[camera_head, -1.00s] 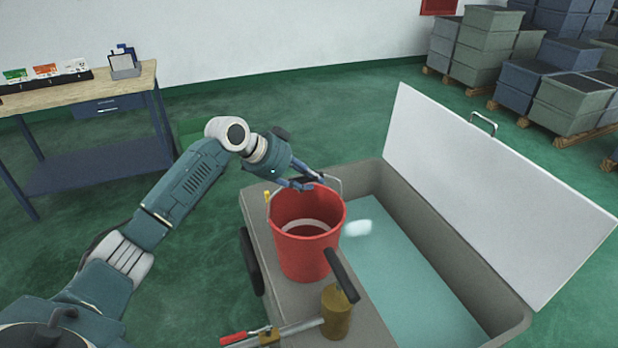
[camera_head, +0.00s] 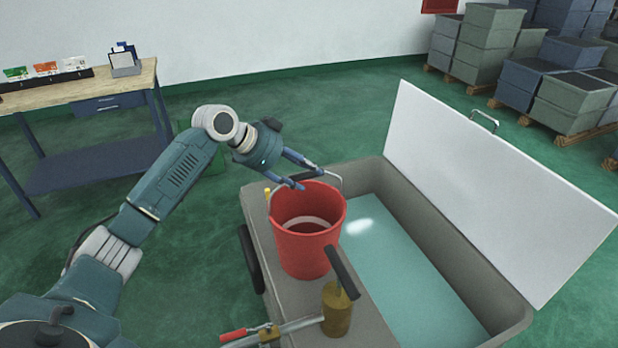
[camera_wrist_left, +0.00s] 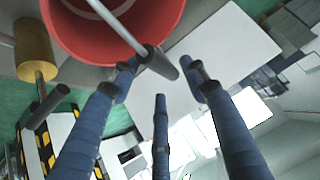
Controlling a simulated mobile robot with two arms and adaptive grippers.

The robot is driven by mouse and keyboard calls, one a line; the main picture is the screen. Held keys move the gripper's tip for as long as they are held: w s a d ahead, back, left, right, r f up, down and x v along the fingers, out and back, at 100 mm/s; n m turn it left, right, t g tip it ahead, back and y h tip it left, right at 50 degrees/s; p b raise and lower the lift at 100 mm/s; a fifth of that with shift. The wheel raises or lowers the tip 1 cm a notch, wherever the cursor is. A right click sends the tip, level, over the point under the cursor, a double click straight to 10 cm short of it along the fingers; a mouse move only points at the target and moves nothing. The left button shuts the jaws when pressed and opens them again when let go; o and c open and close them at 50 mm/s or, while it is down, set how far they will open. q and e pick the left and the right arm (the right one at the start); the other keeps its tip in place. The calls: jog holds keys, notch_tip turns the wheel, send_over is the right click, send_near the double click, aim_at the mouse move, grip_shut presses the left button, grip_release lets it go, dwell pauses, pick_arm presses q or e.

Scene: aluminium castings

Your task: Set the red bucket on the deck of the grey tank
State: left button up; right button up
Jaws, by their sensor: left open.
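The red bucket (camera_head: 306,248) stands upright on the deck (camera_head: 357,310) of the grey tank (camera_head: 425,210), beside the open basin of pale water. Its wire handle is raised at the far side of its rim. My left gripper (camera_head: 309,180) is open at that far side, with its fingers apart around or just beside the handle. In the left wrist view, the handle's grey grip (camera_wrist_left: 155,60) shows near the spread fingers (camera_wrist_left: 160,85), with the red bucket (camera_wrist_left: 110,22) beyond. Whether a finger touches the grip I cannot tell. My right gripper is out of view.
A brass cylinder (camera_head: 336,312) with a dark handle and a red-handled clamp (camera_head: 250,333) are on the near deck. A white lid (camera_head: 490,190) stands raised along the tank's right side. A workbench (camera_head: 100,90) is at the left; stacked crates (camera_head: 560,80) are at the back right.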

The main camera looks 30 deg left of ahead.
pick_arm(q)
jog(key=b+v, duration=0.1)
jog(key=v, duration=0.8)
jog(key=shift+s+a, duration=0.1)
